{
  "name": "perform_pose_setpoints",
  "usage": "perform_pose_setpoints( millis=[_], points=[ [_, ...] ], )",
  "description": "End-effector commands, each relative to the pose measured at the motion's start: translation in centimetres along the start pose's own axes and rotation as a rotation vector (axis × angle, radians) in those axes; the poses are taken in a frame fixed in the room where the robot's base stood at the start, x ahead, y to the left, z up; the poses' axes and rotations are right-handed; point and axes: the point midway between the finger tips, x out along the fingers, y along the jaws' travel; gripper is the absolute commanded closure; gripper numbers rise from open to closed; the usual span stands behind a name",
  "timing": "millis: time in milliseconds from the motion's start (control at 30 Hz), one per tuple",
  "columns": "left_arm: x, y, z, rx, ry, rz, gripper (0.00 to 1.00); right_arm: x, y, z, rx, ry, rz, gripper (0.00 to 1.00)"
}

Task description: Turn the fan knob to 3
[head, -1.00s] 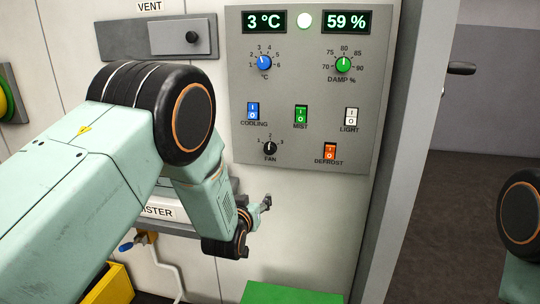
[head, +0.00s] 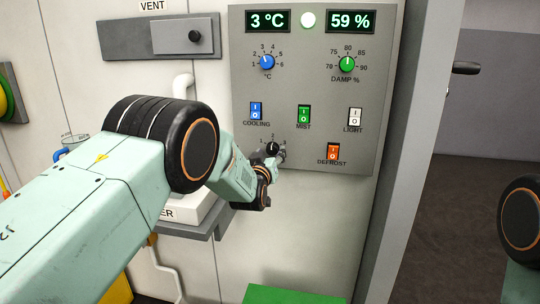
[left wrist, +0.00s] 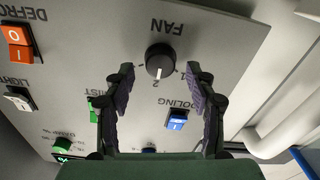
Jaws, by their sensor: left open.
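The fan knob (head: 272,147) is a small black dial low on the grey control panel (head: 345,92), partly hidden by my left gripper in the head view. In the left wrist view, which is upside down, the knob (left wrist: 160,58) shows clearly and its white mark points to 2. My left gripper (head: 274,158) is at the knob's lower edge in the head view. In the left wrist view its two fingers (left wrist: 160,74) are open, one on each side of the knob, with gaps between. My right gripper is out of view.
The blue cooling switch (head: 256,111), green mist switch (head: 303,115) and orange defrost switch (head: 333,151) are close to the knob. Blue (head: 267,62) and green (head: 347,64) dials sit higher. A grey shelf (head: 205,229) is below left.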

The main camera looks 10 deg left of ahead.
Motion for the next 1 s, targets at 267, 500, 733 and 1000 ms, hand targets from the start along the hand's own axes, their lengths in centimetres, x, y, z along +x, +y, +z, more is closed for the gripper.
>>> perform_pose_setpoints(
  millis=[267, 500, 733, 1000],
  points=[
    [1.05, -0.06, 0.05, 0.001, -0.002, -0.001, 0.44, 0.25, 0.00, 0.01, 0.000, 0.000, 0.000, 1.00],
    [1.08, -0.03, -0.01, 0.001, -0.001, 0.000, 0.44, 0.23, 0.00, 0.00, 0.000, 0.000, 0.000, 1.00],
    [1.07, -0.02, -0.02, 0.001, -0.001, 0.000, 0.63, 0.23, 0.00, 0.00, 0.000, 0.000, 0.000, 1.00],
    [1.07, -0.05, -0.02, 0.000, -0.001, -0.001, 0.86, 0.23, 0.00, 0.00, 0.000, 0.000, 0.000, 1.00]
  ],
)
